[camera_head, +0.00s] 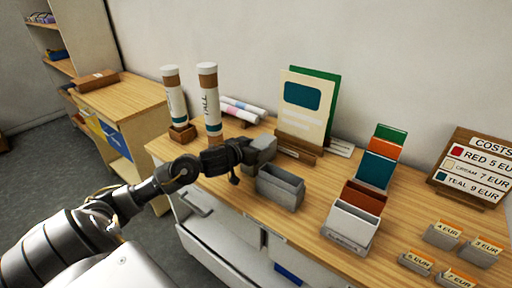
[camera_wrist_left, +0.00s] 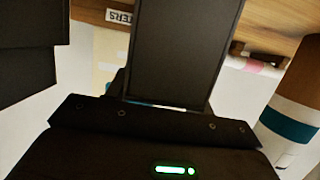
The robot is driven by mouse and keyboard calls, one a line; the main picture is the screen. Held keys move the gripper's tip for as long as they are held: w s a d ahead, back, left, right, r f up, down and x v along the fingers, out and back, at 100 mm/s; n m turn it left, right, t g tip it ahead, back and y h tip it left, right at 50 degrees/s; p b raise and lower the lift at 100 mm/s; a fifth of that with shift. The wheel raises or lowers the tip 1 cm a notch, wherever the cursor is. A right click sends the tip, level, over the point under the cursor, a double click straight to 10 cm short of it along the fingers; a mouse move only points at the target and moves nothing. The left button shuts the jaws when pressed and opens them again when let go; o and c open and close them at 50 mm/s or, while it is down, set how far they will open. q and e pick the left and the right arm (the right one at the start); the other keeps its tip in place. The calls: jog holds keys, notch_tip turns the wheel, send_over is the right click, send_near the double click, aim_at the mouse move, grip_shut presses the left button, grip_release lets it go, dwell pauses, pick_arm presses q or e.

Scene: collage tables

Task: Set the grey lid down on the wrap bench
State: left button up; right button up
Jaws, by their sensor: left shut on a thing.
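My left gripper (camera_head: 246,156) reaches in from the left over the wooden bench (camera_head: 310,223). It is shut on the grey lid (camera_head: 263,148), a small grey block shape at its fingertips, partly hidden by the gripper. The lid is just behind and left of an open grey box (camera_head: 280,187) on the bench. I cannot tell whether the lid touches the bench top. In the left wrist view dark gripper parts (camera_wrist_left: 185,50) fill the middle, and I cannot make out the lid there. My right gripper is not in view.
Two tall tubes (camera_head: 208,100) stand left of the gripper. A poster stand (camera_head: 300,148) is behind it. A card holder (camera_head: 350,225), small price tags (camera_head: 443,235) and a cost board (camera_head: 474,168) are to the right. Some bare bench lies right of the grey box.

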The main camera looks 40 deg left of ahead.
pick_arm(q)
jog(key=shift+f, duration=0.2)
jog(key=o, duration=0.9)
jog(key=shift+o, duration=0.3)
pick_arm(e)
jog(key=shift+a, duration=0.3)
pick_arm(q)
jog(key=shift+r, duration=0.15)
jog(key=v, duration=1.2)
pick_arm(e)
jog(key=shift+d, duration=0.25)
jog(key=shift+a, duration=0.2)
